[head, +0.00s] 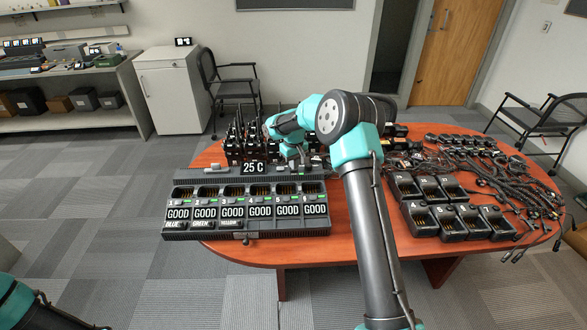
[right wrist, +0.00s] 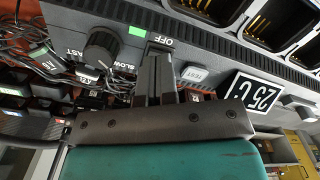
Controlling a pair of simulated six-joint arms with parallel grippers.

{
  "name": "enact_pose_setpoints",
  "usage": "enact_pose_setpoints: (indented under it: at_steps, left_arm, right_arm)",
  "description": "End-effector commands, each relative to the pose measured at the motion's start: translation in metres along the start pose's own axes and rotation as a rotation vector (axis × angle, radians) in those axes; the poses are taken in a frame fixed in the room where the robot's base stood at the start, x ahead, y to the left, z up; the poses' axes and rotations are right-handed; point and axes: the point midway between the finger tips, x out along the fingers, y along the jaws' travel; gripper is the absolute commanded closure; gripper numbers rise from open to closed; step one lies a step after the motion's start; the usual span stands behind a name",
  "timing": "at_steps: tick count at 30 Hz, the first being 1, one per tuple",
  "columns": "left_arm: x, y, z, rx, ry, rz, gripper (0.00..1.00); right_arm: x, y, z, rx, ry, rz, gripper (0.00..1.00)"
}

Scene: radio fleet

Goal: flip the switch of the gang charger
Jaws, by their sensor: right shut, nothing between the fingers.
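The gang charger (head: 247,231) is a long dark grey unit at the front left of the table in the head view. Its six bays are each marked GOOD, and its display (head: 253,168) reads 25 C. In the right wrist view, a switch panel (right wrist: 70,17) has an OFF label above the switch spot. My right gripper (right wrist: 157,58) is shut and empty, its fingertips just below that label, at or very near the panel. The fingers cover most of the switch, so its position and any contact cannot be told. My left gripper is out of view.
A knob (right wrist: 101,47) marked FAST and SLOW, a green light (right wrist: 137,31) and a TEST button (right wrist: 193,74) sit close to my fingers. Radios (head: 243,147) stand behind the charger. Single chargers (head: 436,222) and coiled cords (head: 500,185) crowd the table's right side.

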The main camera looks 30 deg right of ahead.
Motion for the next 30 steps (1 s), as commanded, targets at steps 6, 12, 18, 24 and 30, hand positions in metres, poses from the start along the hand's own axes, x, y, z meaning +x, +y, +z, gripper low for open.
enact_pose_setpoints:
  at_steps: [6,12,18,24,30]
  left_arm:
    - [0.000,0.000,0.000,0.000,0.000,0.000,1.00]
    - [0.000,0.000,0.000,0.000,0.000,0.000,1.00]
    - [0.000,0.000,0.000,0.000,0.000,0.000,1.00]
    - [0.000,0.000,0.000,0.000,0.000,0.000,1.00]
    - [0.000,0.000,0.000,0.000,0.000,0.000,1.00]
  right_arm:
    - [0.003,0.000,0.000,0.000,0.000,0.000,1.00]
    - [0.005,0.000,0.000,0.000,0.000,0.000,1.00]
    - [0.007,0.000,0.000,0.000,0.000,0.000,1.00]
    - [0.010,0.000,0.000,0.000,0.001,0.000,1.00]
    - [0.012,0.000,0.000,0.000,0.001,0.000,1.00]
